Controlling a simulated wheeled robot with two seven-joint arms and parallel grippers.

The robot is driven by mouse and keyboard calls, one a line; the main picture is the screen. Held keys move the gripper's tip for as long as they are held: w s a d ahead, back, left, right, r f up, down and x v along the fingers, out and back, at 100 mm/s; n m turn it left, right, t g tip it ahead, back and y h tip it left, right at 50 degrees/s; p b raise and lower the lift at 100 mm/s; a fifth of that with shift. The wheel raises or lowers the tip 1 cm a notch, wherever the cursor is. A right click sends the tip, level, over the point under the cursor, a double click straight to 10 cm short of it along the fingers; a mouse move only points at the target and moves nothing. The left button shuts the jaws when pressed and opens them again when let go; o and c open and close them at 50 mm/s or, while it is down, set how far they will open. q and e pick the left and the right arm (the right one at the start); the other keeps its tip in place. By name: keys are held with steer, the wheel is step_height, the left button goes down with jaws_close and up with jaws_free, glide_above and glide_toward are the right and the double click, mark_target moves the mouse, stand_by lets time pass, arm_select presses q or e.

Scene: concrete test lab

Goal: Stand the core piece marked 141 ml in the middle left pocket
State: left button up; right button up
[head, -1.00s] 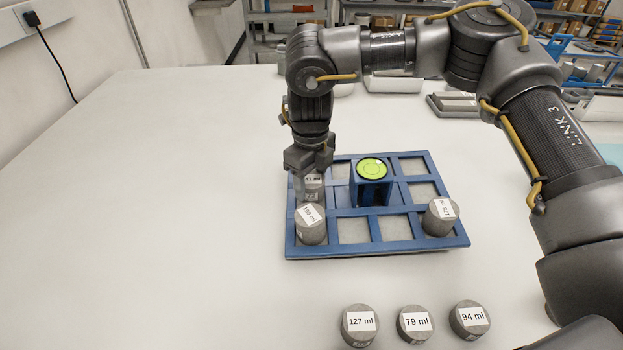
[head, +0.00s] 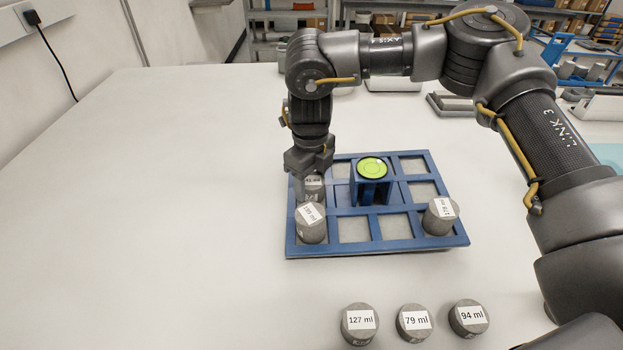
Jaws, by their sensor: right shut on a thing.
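The blue rack (head: 374,248) lies on the table with open pockets. My right gripper (head: 308,166) reaches down over its left side, shut on a grey core piece (head: 313,191). That piece is upright at the middle left pocket; its label is partly covered by the gripper and too small to read surely. I cannot tell whether its base rests on the pocket floor. Another labelled core piece (head: 311,228) stands in the front left pocket, just in front of the held one. My left gripper is not in view.
A core piece (head: 440,217) stands in the front right pocket. A blue block with a green disc (head: 371,169) rises from the rack's middle. Pieces marked 127 ml (head: 359,324), 79 ml (head: 414,323) and 94 ml (head: 468,318) stand in front. The table's left is clear.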

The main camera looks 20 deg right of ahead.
steer(key=shift+f, duration=0.25)
stand_by(0.3)
steer(key=shift+f, duration=0.25)
stand_by(0.5)
steer(key=o, duration=1.3)
steer(key=shift+r+p, duration=1.85)
steer(key=shift+r, duration=0.6)
